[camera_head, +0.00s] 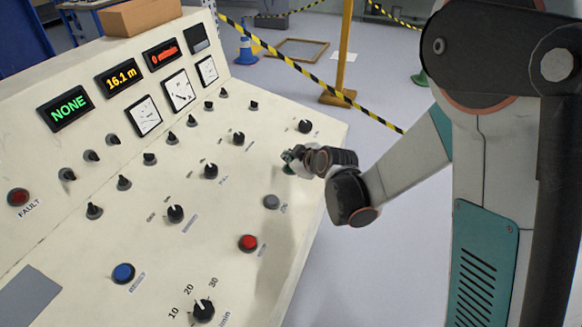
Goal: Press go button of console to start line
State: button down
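The console (60,225) is a cream sloped panel filling the left and middle. A small grey round button (271,202) sits near its right edge, with a small label too blurred to read. A red button (248,243) is just below it, and a blue button (123,273) is at the lower left. I cannot tell from the labels which one is the go button. My gripper (291,157) is small and dark, over the console's right side, above the grey button in the picture and apart from it. Its fingers are too small to tell open or shut.
Several black knobs and switches stand across the panel, including a dial (203,310) at the bottom. Displays read NONE (68,108) and 16.1 m (122,79). A red FAULT lamp (18,197) is at the left. Striped tape (310,75) and a yellow post (345,45) stand behind.

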jog(key=shift+a+f+b, duration=0.1)
jog(key=shift+f+b, duration=0.35)
jog(key=shift+f, duration=0.05)
dwell(0.5)
jog(key=shift+r, duration=0.1)
jog(key=shift+d+r+p, duration=0.2)
jog(key=shift+r+p, duration=0.35)
jog(key=shift+r, duration=0.25)
jog(key=r+p, duration=0.2)
jog(key=r, duration=0.1)
jog(key=d+r+p, duration=0.1)
jog(key=r, duration=0.1)
jog(key=shift+s, duration=0.25)
dwell(0.8)
